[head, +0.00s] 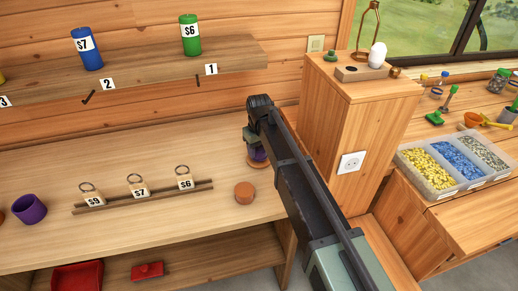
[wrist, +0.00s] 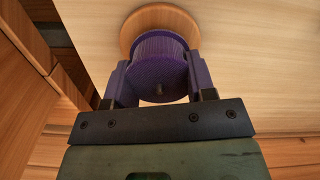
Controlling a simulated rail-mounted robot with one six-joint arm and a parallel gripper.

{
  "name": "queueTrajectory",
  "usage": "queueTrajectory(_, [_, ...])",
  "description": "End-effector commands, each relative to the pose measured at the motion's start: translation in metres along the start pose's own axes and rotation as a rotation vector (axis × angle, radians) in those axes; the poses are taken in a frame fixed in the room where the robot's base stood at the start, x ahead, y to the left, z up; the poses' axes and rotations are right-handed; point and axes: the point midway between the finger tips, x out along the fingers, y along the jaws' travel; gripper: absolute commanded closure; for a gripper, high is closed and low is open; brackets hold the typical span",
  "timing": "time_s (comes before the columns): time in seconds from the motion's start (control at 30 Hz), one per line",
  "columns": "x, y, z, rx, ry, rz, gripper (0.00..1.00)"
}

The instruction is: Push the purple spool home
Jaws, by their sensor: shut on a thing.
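The purple spool (wrist: 160,68) fills the space between the two fingers of my gripper (wrist: 160,60) in the wrist view. The fingers touch it on both sides. A round wooden disc (wrist: 150,18) shows just beyond the spool; whether the spool touches it I cannot tell. In the head view my gripper (head: 256,139) is at the right end of the wooden counter, beside the wooden cabinet. The spool (head: 258,154) is mostly hidden there behind the gripper, with the disc's edge showing beneath.
A round wooden piece (head: 245,192) lies just left of my arm. A rail with several ringed price tags (head: 139,190) and a purple cup (head: 29,209) are further left. The wooden cabinet (head: 345,130) stands close on the right. A shelf above holds a blue cylinder (head: 87,50) and a green one (head: 190,36).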

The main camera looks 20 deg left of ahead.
Motion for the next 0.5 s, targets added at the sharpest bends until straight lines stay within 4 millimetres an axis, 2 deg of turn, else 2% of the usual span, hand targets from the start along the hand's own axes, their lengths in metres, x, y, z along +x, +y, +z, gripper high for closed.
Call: queueTrajectory(0.5, [0.0080,0.0000,0.0000,0.000,0.000,0.000,0.78])
